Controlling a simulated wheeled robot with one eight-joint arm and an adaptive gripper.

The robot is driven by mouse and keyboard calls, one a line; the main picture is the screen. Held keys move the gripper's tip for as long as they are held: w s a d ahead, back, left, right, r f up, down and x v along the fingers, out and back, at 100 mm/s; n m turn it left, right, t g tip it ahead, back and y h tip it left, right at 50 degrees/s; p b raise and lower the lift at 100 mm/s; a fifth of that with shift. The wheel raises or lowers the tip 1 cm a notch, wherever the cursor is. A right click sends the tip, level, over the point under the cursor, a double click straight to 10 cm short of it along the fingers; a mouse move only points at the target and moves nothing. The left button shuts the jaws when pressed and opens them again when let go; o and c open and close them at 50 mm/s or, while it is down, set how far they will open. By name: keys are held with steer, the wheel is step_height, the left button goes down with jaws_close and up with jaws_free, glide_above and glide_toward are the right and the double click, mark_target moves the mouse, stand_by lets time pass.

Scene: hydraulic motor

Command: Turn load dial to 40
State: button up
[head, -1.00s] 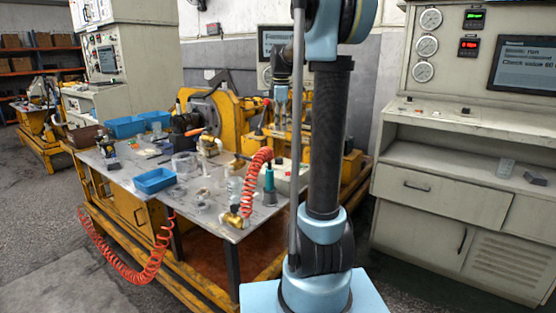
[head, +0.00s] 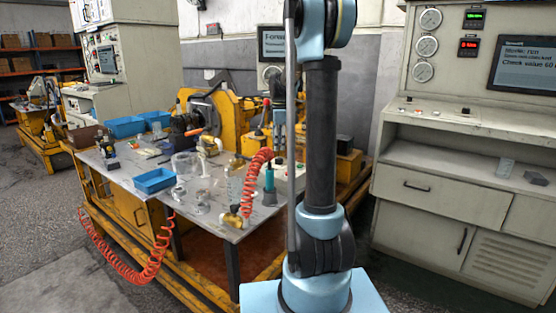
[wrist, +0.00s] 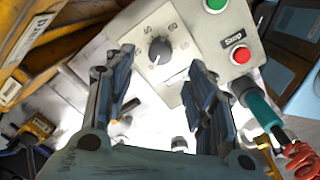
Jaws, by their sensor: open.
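The dial (wrist: 160,50) is a dark round knob on a pale square plate with a printed scale, on a light control box (wrist: 188,20) in the wrist view. Its pointer mark is too small to read surely. My gripper (wrist: 163,78) is open, its two fingers spread on either side below the knob in the picture, with nothing between them. I cannot tell how far the fingertips are above the box. In the head view my gripper (head: 280,118) hangs over the back of the workbench, partly behind my arm, and the dial cannot be made out.
A green button (wrist: 215,4) and a red stop button (wrist: 240,55) sit right of the dial. A teal-handled tool (wrist: 258,103) with a red coiled hose (wrist: 300,158) is close to the right finger. The workbench (head: 222,222) holds blue trays (head: 154,180). A console screen (head: 520,66) stands right.

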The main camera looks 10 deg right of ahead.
mark_target(279, 158)
steer(key=f, duration=0.7)
steer(key=shift+w+f, duration=0.2)
steer(key=c, duration=1.1)
